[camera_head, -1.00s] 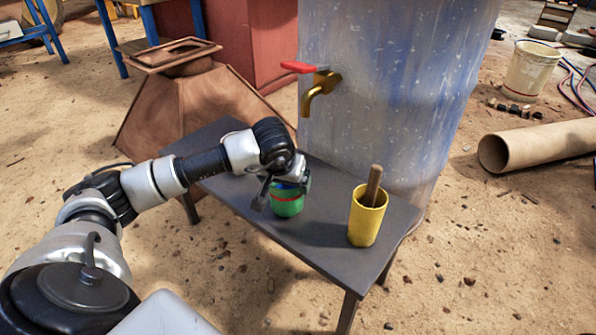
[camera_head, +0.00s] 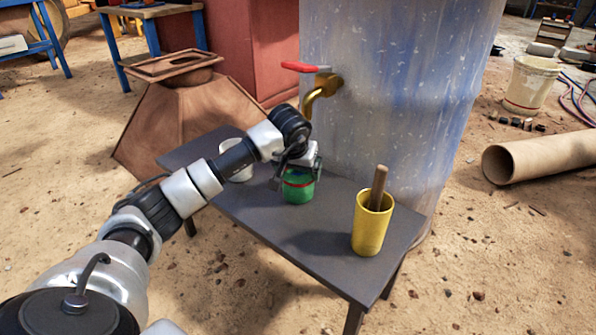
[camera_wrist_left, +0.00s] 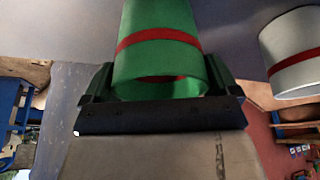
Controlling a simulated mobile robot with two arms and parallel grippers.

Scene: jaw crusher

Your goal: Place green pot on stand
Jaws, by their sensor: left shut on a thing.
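The green pot (camera_head: 299,192) with a red band near its rim is at the dark bench-like stand (camera_head: 290,238), below the brass tap (camera_head: 320,92). I cannot tell whether its base touches the top. My left gripper (camera_head: 298,172) is shut on the pot near its rim. In the left wrist view the green pot (camera_wrist_left: 160,25) sits between both fingers of my left gripper (camera_wrist_left: 158,85), its open rim towards the camera. My right gripper is out of view.
A yellow pot (camera_head: 371,232) with a wooden handle in it stands near the right end. A white pot (camera_head: 238,168) stands left of the green one, partly behind my arm. The large blue-grey barrel (camera_head: 400,100) rises directly behind. The front middle of the top is clear.

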